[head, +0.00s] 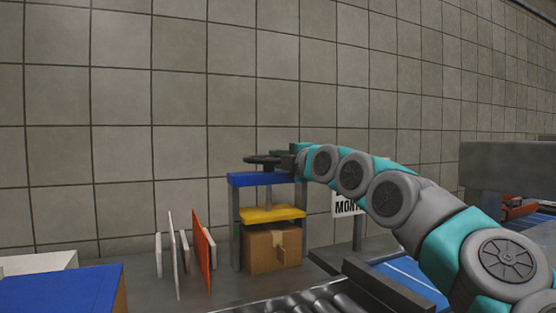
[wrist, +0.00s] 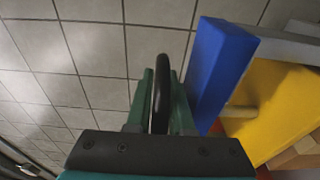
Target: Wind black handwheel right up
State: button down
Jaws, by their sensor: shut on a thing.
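The black handwheel (head: 262,159) sits on top of the press, above its blue crossbeam (head: 262,179). My gripper (head: 288,157) reaches in from the right at the wheel's height. In the wrist view my gripper (wrist: 162,105) is shut on the rim of the handwheel (wrist: 162,90), which stands between its two green fingers. The yellow plate (head: 272,213) hangs below the crossbeam, just above or on a cardboard box (head: 273,248); I cannot tell if they touch. The blue crossbeam (wrist: 217,70) and yellow plate (wrist: 275,110) also show right of the fingers in the wrist view.
Upright white and orange panels (head: 204,243) stand left of the press. A blue-topped block (head: 60,290) is at the front left. A roller conveyor (head: 315,301) runs along the front. A sign (head: 346,207) stands behind my arm. A tiled wall closes the back.

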jog(key=shift+a+f+n+g+y, duration=0.15)
jog(key=shift+n+g+y, duration=0.25)
jog(key=shift+y, duration=0.3)
jog(key=shift+w+n+g+y, duration=0.1)
jog(key=shift+n+g+y, duration=0.2)
jog(key=shift+n, duration=0.1)
jog(key=c, duration=1.1)
grip_release()
jog(key=shift+s+d, duration=0.35)
jog(key=shift+d, duration=0.05)
jog(key=shift+b+v, duration=1)
jog(key=shift+v, duration=2.35)
jog(key=shift+s+a, duration=0.1)
